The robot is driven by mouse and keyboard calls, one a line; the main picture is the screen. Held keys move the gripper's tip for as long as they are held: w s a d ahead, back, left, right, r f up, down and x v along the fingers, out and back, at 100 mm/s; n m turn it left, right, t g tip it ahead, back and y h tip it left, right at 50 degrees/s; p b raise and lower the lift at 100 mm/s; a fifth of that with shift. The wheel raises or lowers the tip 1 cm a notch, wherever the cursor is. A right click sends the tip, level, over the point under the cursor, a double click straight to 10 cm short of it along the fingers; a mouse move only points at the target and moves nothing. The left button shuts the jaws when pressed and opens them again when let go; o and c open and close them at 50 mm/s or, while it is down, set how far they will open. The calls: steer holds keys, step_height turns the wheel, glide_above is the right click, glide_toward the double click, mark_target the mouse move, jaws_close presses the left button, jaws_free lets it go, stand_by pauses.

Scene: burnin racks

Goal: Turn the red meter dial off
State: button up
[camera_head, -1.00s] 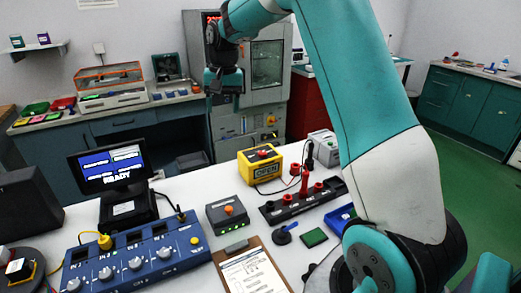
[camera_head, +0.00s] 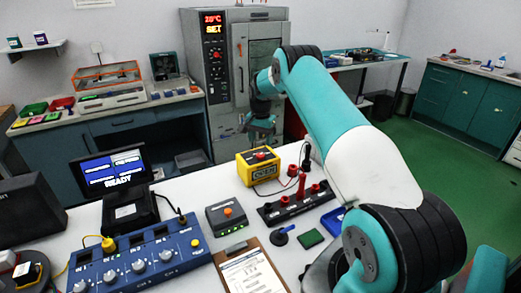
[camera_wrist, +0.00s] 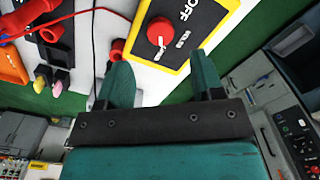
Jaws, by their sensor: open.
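The meter is a yellow box with a dark face (camera_head: 258,168) on the white bench, with a red dial (camera_head: 261,155) on top. In the wrist view the red dial (camera_wrist: 158,31) sits on the black, yellow-edged panel (camera_wrist: 205,22). Its white mark points down in the picture, and the word OFF is printed to its upper right. My gripper (camera_head: 262,140) hangs above and behind the meter in the head view. In the wrist view my gripper (camera_wrist: 160,70) is open and empty, its two teal fingers apart, with the dial ahead of the gap and not touched.
A black strip with red posts (camera_head: 295,203) and a red lead stands right of the meter. A grey box with an orange button (camera_head: 227,217), a clipboard (camera_head: 250,272) and a blue channel unit (camera_head: 140,265) are nearer. A tall oven (camera_head: 235,70) stands behind.

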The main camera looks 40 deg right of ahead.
mark_target(260, 154)
step_height(260, 154, down, 6)
steer(key=shift+f+p, duration=0.25)
steer(key=shift+p, duration=0.55)
steer(key=shift+c, duration=0.2)
steer(key=c, duration=0.9)
